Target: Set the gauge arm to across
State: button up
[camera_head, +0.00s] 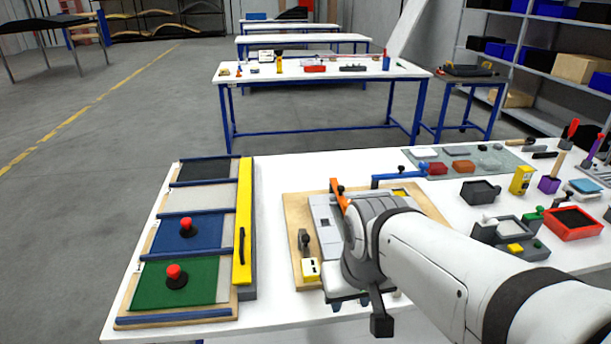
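An orange bar (338,195) stands at the back of a wooden board (295,225) on the white table; it slants, and its lower end is hidden behind my wrist. A blue arm (398,177) on a post runs roughly sideways behind my wrist. I cannot tell for certain which of these is the gauge arm. My gripper (362,275) is over the board, in front of both bars. My own wrist covers its fingers and much of the board, so I cannot see whether it is open or what it touches.
Left is a panel with green (180,284) and blue (187,232) bays with red knobs, and a yellow bar (243,222). Right are a grey bin (480,191), a red tray (573,222) and small tools. A strip of table between panel and board is clear.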

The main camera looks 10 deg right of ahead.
aim_at(309, 265)
jog(key=u, duration=0.8)
jog(key=k, duration=0.7)
jog(key=z, duration=0.8)
jog(key=i, duration=1)
jog(key=z, duration=0.05)
